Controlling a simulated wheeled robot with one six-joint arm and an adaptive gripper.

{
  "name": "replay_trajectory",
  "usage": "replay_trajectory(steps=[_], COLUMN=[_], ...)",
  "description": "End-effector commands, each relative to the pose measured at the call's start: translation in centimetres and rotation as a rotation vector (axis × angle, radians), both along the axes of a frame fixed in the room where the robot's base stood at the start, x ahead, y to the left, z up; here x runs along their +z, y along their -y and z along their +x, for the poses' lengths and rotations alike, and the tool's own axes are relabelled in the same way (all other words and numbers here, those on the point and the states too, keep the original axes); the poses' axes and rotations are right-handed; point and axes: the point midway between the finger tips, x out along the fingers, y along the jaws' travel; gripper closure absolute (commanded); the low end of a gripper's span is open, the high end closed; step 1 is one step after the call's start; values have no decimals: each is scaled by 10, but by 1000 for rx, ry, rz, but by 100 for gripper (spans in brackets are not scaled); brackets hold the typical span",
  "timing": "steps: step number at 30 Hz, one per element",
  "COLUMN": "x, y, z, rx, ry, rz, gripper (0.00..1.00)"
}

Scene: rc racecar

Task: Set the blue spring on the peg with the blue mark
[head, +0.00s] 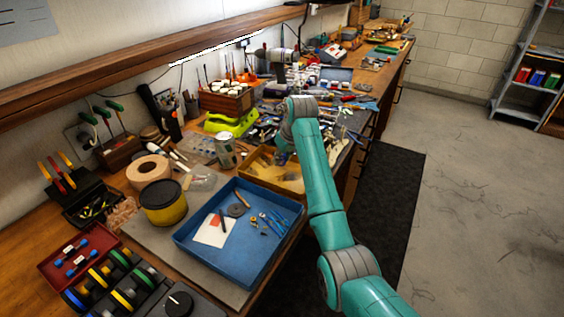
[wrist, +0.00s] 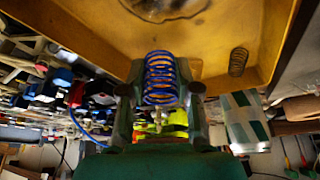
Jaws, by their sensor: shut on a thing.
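The blue spring (wrist: 160,78) is a coil standing between the two fingers of my gripper (wrist: 161,88) in the wrist view. My gripper is shut on it. The spring overlaps the yellow tray (wrist: 100,30) in the picture; I cannot tell whether it touches the tray. I cannot make out a peg with a blue mark in either view.
A dark spring (wrist: 238,62) lies in the yellow tray. A blue tray (head: 215,262) with small parts sits nearer on the bench. A can (head: 226,152) and a green-yellow object (head: 230,122) stand close to my gripper. Tools crowd the bench behind.

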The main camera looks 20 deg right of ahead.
Motion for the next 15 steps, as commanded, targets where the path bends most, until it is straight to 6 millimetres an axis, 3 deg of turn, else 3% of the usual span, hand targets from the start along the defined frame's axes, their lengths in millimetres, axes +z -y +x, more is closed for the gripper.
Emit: replay_trajectory(steps=[7,15], x=[49,81], y=[0,0], z=[1,0], rx=[-1,-1], ry=[4,2], rz=[0,0], gripper=[84,84])
